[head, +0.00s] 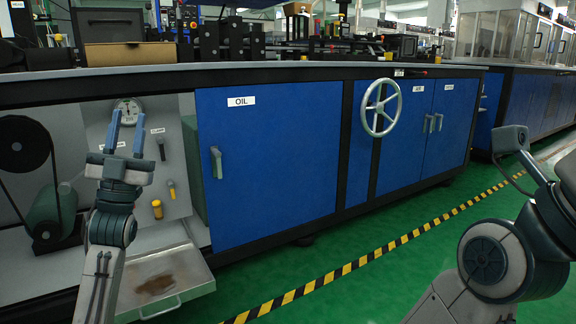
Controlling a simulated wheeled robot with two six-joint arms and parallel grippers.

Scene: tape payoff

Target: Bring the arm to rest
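My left gripper (125,133) is raised at the left of the head view, its two blue fingers pointing up. The fingers stand apart with nothing between them, in front of an open machine bay with a round gauge (128,110). I cannot tell how far the fingers are from the bay's back panel. My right arm (497,250) shows at the lower right, bent. Its gripper is not clearly visible; a dark grey end part (510,139) shows at the upper end of that arm.
A blue cabinet (265,165) with an OIL label and a silver handwheel (379,107) stands ahead. A drip tray (165,285) with a brown stain juts out low at the left. A belt and pulleys (22,145) sit in the bay. Green floor with a yellow-black strip (370,253) is clear.

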